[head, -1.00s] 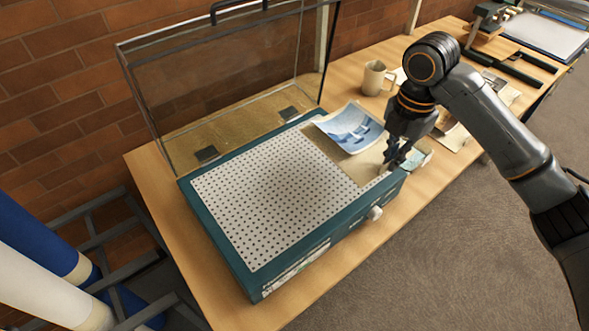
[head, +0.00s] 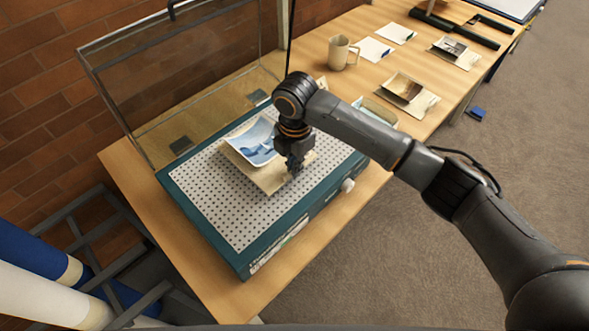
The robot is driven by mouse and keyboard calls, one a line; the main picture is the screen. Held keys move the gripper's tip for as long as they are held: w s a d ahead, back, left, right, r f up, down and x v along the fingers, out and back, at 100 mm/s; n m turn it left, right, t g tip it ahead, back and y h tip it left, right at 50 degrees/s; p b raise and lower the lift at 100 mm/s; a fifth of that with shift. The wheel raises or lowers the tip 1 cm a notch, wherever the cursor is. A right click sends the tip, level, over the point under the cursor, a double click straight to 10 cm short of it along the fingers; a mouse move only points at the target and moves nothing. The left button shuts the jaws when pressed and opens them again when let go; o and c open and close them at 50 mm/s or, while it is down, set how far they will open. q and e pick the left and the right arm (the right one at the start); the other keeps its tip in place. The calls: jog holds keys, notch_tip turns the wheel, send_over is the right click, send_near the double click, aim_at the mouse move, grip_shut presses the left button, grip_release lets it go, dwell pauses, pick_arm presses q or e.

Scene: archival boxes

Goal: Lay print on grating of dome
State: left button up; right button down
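The print (head: 254,144) is a curled sheet with a blue and white picture, on a tan sheet or backing (head: 265,177). It is over the right half of the white perforated grating (head: 222,199) of the teal dome base (head: 240,262). Whether it touches the grating I cannot tell. The clear dome lid (head: 190,75) stands open behind the base. My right gripper (head: 294,170) is at the right edge of the tan backing and appears closed on it; its fingertips are small and dark. My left gripper is not in view.
The left half of the grating is bare.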

jog(key=shift+f, duration=1.45)
jog(key=shift+f, duration=0.15)
jog(key=c, duration=1.5)
grip_release()
notch_tip(320, 180, up, 12)
jog(key=shift+r+b, duration=0.2)
jog(key=shift+b, duration=0.7)
jog(key=shift+s+f, duration=0.15)
